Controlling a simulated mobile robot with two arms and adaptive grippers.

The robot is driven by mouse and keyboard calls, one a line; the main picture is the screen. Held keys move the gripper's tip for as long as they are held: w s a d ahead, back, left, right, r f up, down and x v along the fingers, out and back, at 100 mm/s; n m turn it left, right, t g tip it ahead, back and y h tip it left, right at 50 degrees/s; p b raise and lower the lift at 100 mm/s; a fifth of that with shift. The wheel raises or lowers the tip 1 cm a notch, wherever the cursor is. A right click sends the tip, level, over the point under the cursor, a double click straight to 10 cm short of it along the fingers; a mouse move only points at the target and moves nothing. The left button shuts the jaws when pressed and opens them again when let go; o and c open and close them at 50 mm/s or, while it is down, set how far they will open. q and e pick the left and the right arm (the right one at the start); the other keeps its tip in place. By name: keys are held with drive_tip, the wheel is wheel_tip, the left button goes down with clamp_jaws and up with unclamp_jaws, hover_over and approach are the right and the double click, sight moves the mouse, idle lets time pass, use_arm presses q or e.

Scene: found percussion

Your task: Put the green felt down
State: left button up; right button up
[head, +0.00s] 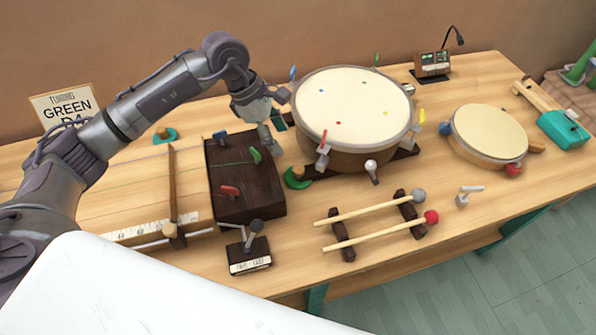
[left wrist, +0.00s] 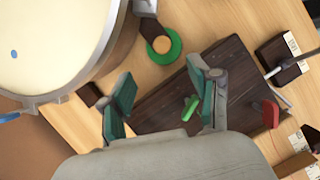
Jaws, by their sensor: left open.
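A green felt disc (head: 292,181) with a wooden knob at its middle lies on the table, between the dark wooden block (head: 238,205) and the big drum (head: 352,110). It also shows in the left wrist view (left wrist: 174,52), beyond my fingertips and apart from them. My left gripper (head: 275,131) hangs above the far end of the dark block, close to the drum's left side. Its two teal-padded fingers are apart in the left wrist view (left wrist: 160,92), with nothing held between them. A small green peg (left wrist: 190,108) on the block shows between the fingers. My right gripper is out of view.
A teal ring with a wooden knob (head: 165,136) lies further left, by a stringed board. Two mallets (head: 380,230) rest on dark stands in front. A smaller drum (head: 488,135) stands at the right. Bare table shows at the front right.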

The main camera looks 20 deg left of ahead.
use_arm(q)
hover_over(297, 168)
drive_tip(key=a, duration=0.2)
wheel_tip(297, 168, down, 6)
drive_tip(key=shift+d+p, duration=0.1)
drive_tip(key=shift+p, duration=0.25)
drive_tip(key=x, duration=0.1)
drive_tip(key=p+x, duration=0.1)
drive_tip(key=x, duration=0.2)
drive_tip(key=shift+s+f, duration=0.1)
drive_tip(key=shift+s, duration=0.2)
drive_tip(key=shift+w+d+f, duration=0.1)
drive_tip(key=shift+f, duration=0.45)
clamp_jaws()
